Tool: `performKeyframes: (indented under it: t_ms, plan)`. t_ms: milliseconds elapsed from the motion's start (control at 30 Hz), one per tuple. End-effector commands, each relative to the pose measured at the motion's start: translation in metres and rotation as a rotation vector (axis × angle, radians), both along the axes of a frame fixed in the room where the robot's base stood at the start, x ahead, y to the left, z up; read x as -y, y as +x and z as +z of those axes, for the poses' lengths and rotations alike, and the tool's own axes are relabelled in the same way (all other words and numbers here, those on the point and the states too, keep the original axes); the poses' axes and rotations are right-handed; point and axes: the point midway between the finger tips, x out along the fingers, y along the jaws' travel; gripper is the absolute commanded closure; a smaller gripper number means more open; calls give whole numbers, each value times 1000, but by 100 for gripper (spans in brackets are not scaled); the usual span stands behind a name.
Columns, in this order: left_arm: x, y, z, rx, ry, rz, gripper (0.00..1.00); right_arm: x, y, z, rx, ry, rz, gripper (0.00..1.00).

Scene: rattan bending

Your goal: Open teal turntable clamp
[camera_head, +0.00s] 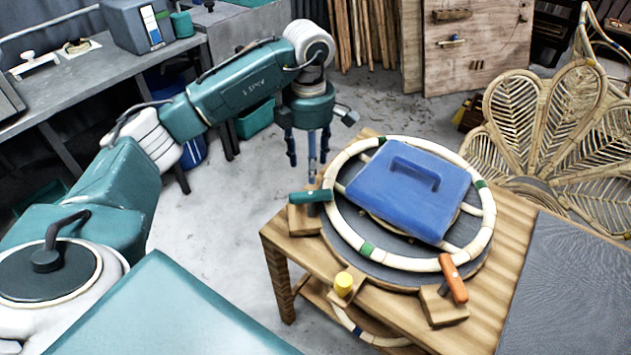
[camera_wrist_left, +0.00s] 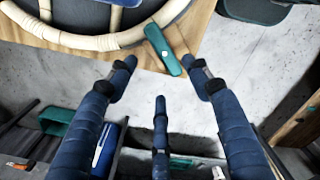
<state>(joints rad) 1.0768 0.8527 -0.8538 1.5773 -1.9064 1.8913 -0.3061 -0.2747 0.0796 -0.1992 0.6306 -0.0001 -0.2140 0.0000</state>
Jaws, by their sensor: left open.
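The teal clamp (camera_head: 311,196) sits on a small wooden block at the left edge of the round turntable (camera_head: 345,258). Its handle lies flat, with one end at the rattan ring (camera_head: 340,231). In the left wrist view the teal clamp (camera_wrist_left: 163,48) shows just beyond the fingertips, slanting beside the ring (camera_wrist_left: 75,38). My left gripper (camera_head: 309,165) points down with its blue fingers spread, empty, just above and behind the clamp. In the left wrist view the left gripper (camera_wrist_left: 159,66) is open and does not visibly touch the handle. My right gripper is not in view.
A blue box with a handle (camera_head: 410,188) sits on the turntable inside the ring. A yellow clamp (camera_head: 344,283) and an orange clamp (camera_head: 453,278) stand along the near rim. A rattan chair back (camera_head: 560,120) is at right. Grey floor (camera_head: 235,205) is clear left of the table.

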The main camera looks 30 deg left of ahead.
Motion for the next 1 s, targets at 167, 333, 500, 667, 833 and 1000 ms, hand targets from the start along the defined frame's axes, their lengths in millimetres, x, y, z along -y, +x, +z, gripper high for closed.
performKeyframes:
  t_ms: [167, 333, 500, 667, 833, 1000]
  plan:
    - [1, -2, -34, -5, -2, -2, 50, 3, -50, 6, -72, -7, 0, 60]
    - [2, -2, -65, -5, -4, -2, 50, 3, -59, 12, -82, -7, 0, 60]
    - [2, 0, -85, 0, -5, -2, 50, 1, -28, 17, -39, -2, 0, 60]
    - [2, 0, -93, 1, -4, -2, 50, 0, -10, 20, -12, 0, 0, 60]
    - [2, 0, -94, 2, -4, -3, 50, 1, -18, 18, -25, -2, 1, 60]
    - [2, 0, -94, 2, -4, -3, 70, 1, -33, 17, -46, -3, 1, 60]
